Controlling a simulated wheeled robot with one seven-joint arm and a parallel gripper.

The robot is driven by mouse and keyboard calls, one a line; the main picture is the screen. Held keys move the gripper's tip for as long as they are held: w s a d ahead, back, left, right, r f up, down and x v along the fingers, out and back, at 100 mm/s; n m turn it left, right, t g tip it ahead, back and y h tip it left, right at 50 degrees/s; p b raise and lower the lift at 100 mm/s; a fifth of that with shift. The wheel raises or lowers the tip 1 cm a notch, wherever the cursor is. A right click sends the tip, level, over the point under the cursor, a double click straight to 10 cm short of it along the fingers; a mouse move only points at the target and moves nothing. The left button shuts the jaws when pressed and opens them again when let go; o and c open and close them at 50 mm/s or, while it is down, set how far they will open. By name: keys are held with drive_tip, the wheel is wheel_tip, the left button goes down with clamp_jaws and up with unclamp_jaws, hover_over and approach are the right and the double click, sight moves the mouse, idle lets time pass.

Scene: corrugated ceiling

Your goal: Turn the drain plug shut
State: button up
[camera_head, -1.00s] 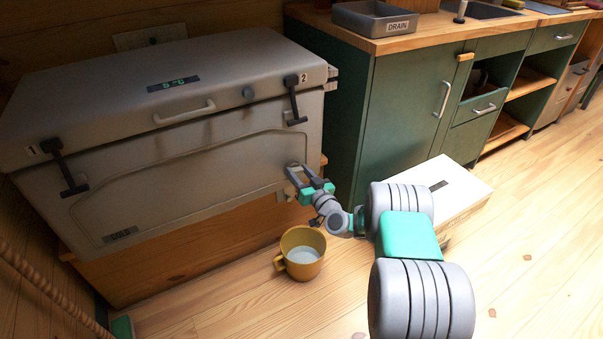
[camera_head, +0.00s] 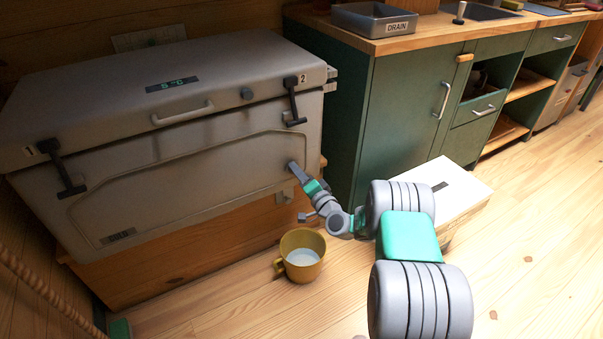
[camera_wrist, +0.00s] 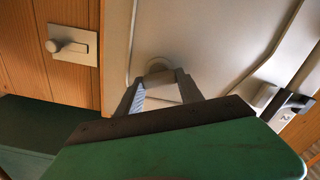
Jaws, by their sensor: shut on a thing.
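The grey cooler (camera_head: 190,165) stands on a wooden base, its lid down. My gripper (camera_head: 294,168) is at the lower right of its front face. In the wrist view my gripper (camera_wrist: 160,84) has its two fingers on either side of the drain plug (camera_wrist: 158,67), a pale round knob on the cooler's front, and is shut on it. In the head view the gripper hides the plug. A yellow mug (camera_head: 302,258) with pale liquid in it stands on the floor below and in front of my gripper.
A plate with a small knob (camera_wrist: 70,45) is on the wooden base beside the plug. Black latches (camera_head: 294,100) hang on the cooler's front. A tray marked DRAIN (camera_head: 375,20) stands on the green cabinet.

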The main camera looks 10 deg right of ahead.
drive_tip(key=m, duration=0.4)
drive_tip(key=shift+w+d+r+m+p, duration=0.15)
drive_tip(key=shift+d+m+p, duration=0.05)
drive_tip(key=shift+m+p, duration=0.2)
idle(0.4)
drive_tip(key=o, duration=1.1)
drive_tip(key=shift+o, duration=1.4)
drive_tip(key=shift+a+f, duration=0.2)
drive_tip(key=p+v, duration=0.1)
drive_tip(key=v, duration=0.7)
drive_tip(key=shift+r, duration=0.1)
drive_tip(key=shift+c, duration=0.4)
